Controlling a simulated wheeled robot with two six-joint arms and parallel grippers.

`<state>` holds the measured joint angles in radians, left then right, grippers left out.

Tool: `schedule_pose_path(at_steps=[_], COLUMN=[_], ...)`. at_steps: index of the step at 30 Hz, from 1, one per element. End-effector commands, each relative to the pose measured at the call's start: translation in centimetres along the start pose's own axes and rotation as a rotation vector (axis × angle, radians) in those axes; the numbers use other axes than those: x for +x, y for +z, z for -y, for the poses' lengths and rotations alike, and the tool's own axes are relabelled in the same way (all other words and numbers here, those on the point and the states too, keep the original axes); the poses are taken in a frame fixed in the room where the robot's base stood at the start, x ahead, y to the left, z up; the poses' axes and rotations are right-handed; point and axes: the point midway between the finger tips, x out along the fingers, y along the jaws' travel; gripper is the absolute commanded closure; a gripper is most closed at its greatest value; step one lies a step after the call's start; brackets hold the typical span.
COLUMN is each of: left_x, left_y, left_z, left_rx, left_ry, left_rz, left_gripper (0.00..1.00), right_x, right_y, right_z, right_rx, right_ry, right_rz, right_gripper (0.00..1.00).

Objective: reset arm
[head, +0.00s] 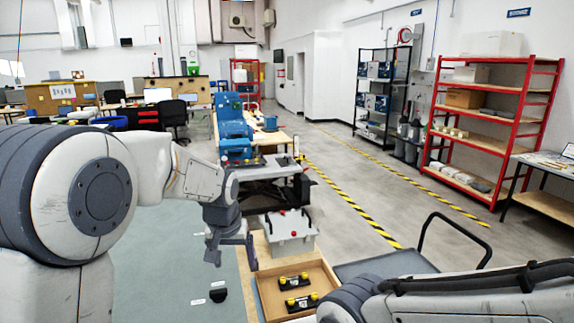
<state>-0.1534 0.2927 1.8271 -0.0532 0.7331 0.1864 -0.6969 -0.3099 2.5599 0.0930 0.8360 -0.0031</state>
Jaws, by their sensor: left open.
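My left arm comes in from the left, and its gripper (231,255) hangs fingers down over the grey-green mat, left of the wooden tray. It is open, with nothing visible between its fingers. My right arm reaches in from the lower right corner; its gripper is outside the picture. The wooden tray (262,283) holds two black parts with yellow knobs, one farther back (294,282) and one nearer (301,302). Part of the tray's near right side is hidden by my right arm.
A light grey box with a red knob (290,236) stands just beyond the tray. A small black part (218,295) lies on the mat (165,270). A flat cart (390,262) with a black handle is on the right. Red shelves (490,115) stand farther back. Yellow-black tape marks the open floor.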

Motion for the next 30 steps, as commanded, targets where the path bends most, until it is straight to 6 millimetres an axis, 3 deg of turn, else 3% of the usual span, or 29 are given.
schedule_pose_path(at_steps=[5, 8, 12, 15, 20, 30], left_x=[-0.7, -1.1, -1.2, -1.0, -0.9, -0.9], left_y=[8.7, 15.9, 24.8, 29.2, 32.5, 32.6], left_z=[-5.4, -7.8, -8.7, -8.3, -7.6, -7.5], left_rx=[0.172, 0.304, 0.468, 0.551, 0.613, 0.616], left_ry=[0.058, 0.097, 0.140, 0.158, 0.170, 0.171], left_rz=[0.066, 0.118, 0.187, 0.222, 0.252, 0.254], left_gripper=[0.12, 0.12, 0.12, 0.12, 0.12, 0.12], right_x=[2.3, 3.8, 5.2, 5.9, 6.2, 6.2], right_y=[0.1, 0.2, 0.3, 0.3, 0.3, 0.3], right_z=[-0.2, -0.3, -0.4, -0.4, -0.5, -0.5], right_rx=[0.001, 0.002, 0.003, 0.004, 0.004, 0.004], right_ry=[0.000, 0.000, 0.000, 0.000, 0.000, 0.000], right_rz=[0.000, 0.000, 0.000, 0.000, 0.000, 0.000], right_gripper=[0.12, 0.12, 0.12, 0.12, 0.12, 0.12])
